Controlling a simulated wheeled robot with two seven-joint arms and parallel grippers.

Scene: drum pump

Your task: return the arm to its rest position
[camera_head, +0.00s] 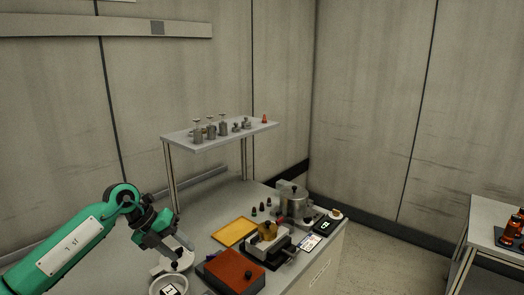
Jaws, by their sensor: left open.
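My left arm (75,248), green with a white plate, comes in from the lower left and bends at its wrist. My left gripper (166,240) is open over the left part of the bench (205,222). No object shows between its fingers, though the fingertips are small and hard to make out. A pale stand with a round white dish (168,286) is just below it. My right gripper is not in view.
A raised shelf (185,142) holds several grey weights. A side table (490,213) stands right, across open floor.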

